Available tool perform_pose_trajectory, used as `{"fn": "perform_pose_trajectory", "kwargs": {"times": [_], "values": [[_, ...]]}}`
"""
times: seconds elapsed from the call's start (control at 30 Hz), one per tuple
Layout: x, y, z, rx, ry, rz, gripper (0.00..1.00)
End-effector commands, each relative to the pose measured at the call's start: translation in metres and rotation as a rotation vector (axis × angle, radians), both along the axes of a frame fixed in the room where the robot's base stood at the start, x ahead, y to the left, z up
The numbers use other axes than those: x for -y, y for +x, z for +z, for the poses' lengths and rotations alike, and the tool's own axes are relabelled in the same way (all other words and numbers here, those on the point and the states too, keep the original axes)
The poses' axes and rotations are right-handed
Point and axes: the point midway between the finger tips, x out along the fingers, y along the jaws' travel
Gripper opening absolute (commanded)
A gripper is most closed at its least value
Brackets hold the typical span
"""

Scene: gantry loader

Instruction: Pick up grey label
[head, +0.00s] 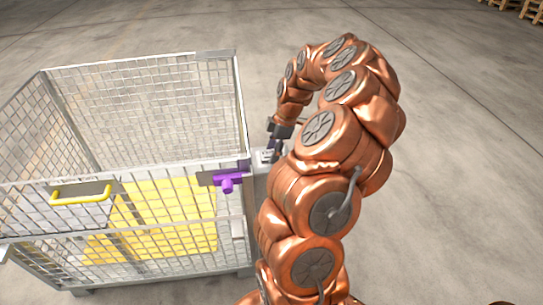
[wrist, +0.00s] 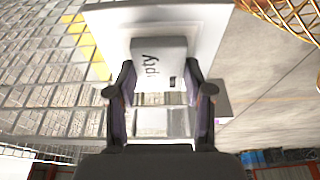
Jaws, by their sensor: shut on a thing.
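A larger pale panel (wrist: 205,25) shows behind the label; I cannot tell whether the two touch. In the head view my gripper (head: 273,146) is beside the right side of the mesh cage, partly hidden by my arm. A small pale patch there may be the label, but it is too small to tell.
The wire mesh cage (head: 243,110) stands at the left with a yellow floor panel (head: 170,215) inside. A purple latch (head: 228,182) sits at its front right corner, and a yellow handle (head: 82,197) is on its front. Open concrete floor (head: 460,150) lies to the right.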

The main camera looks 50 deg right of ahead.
Motion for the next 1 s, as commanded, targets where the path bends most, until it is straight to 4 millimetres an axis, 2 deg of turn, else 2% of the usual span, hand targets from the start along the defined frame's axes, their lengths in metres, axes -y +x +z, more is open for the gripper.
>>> {"fn": "perform_pose_trajectory", "kwargs": {"times": [0.37, 0.47, 0.8, 1.0], "values": [[0.000, 0.000, 0.006, 0.002, -0.001, 0.000, 0.22], [0.001, 0.001, 0.018, 0.004, -0.005, 0.000, 0.22], [0.001, 0.001, 0.078, 0.007, -0.004, -0.001, 0.22], [0.000, 0.001, 0.097, 0.003, -0.002, 0.000, 0.22]]}}
